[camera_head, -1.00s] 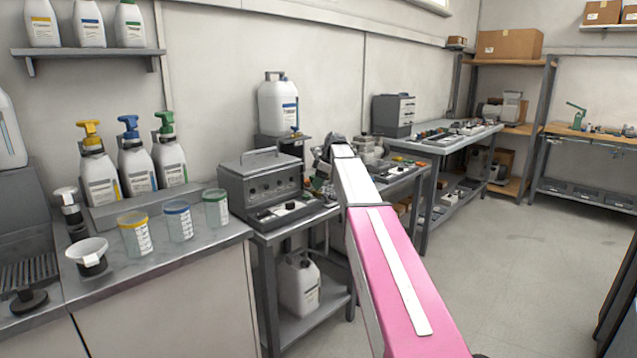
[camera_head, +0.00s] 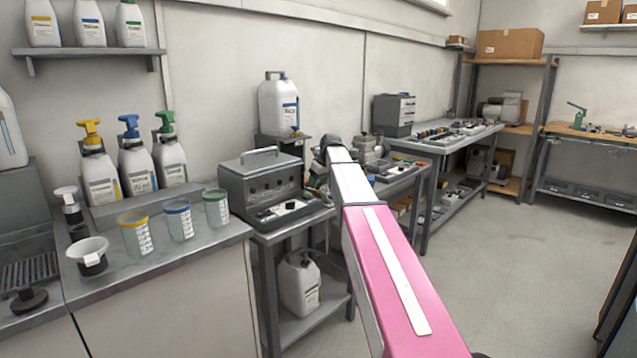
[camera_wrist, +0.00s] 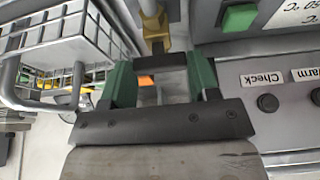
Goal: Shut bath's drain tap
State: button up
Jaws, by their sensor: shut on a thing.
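The bath looks to be the grey box (camera_head: 260,190) with a top handle and a front panel, on a metal stand left of my arm in the head view. In the wrist view its panel (camera_wrist: 290,130) is at the right, with buttons and a "Check" label. A brass fitting (camera_wrist: 154,36), apparently the drain tap, shows at the top centre beside the bath. My gripper (camera_wrist: 160,72) has green fingers on either side of a dark bar at the fitting's end, apparently the tap handle, and is shut on it. The head view hides the fingers and tap behind my arm.
A white canister (camera_head: 279,105) stands behind the bath, and another (camera_head: 299,285) is on the shelf below. A counter with cups (camera_head: 136,236) is at the left. Floor at the right is clear.

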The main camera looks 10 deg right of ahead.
dwell(0.4)
jog(key=o, duration=0.9)
jog(key=v, duration=1)
jog(key=shift+s+r, duration=0.1)
jog(key=shift+r, duration=0.3)
